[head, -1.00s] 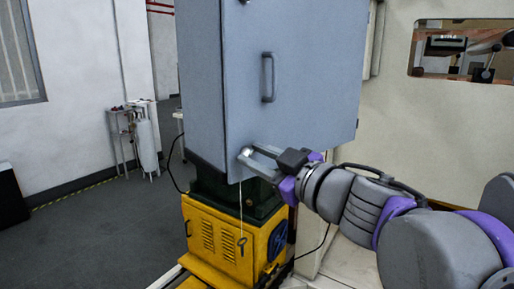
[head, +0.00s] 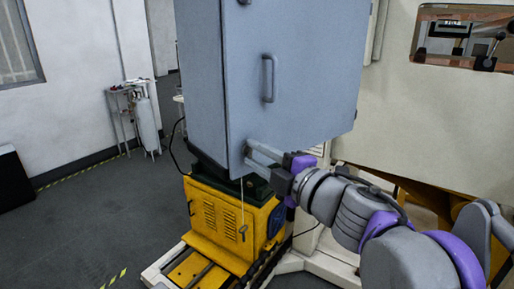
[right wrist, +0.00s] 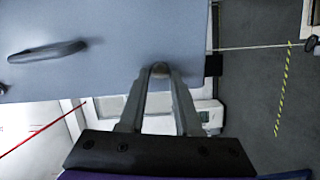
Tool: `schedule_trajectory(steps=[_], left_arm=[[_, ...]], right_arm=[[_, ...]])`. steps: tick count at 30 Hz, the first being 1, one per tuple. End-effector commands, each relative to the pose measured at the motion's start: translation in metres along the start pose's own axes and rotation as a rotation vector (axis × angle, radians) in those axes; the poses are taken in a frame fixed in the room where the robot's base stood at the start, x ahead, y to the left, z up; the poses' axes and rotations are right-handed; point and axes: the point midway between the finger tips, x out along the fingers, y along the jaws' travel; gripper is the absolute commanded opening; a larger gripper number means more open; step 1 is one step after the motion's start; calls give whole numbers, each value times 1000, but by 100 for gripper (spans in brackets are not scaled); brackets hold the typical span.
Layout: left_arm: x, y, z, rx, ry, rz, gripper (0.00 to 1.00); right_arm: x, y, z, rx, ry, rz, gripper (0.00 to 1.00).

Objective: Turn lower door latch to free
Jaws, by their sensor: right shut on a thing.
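The grey cabinet door (head: 300,75) fills the middle of the head view and looks shut. The lower door latch (right wrist: 160,69) is a small rounded piece near the door's lower edge, mostly covered by my fingers. My right gripper (head: 250,154) reaches in from the right, its fingertips closed on the latch. In the right wrist view my gripper (right wrist: 160,74) has its two fingers converging on the latch against the door. The latch's exact angle is hidden. My left gripper is not in view.
A bar handle (head: 268,78) stands out from the door above my gripper. A key-like tag (head: 243,231) hangs on a thin cord in front of the yellow machine base (head: 215,225). A pale machine panel (head: 400,115) stands behind my right arm.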

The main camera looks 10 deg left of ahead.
Motion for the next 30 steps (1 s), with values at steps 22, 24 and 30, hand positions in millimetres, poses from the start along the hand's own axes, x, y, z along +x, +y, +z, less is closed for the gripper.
schedule_trajectory(steps=[22,24,30], left_arm=[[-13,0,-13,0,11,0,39],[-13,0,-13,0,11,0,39],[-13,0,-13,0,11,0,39]], right_arm=[[0,0,0,-210,1,1,0],[0,0,0,-210,1,0,0],[0,0,0,-209,1,0,40]])
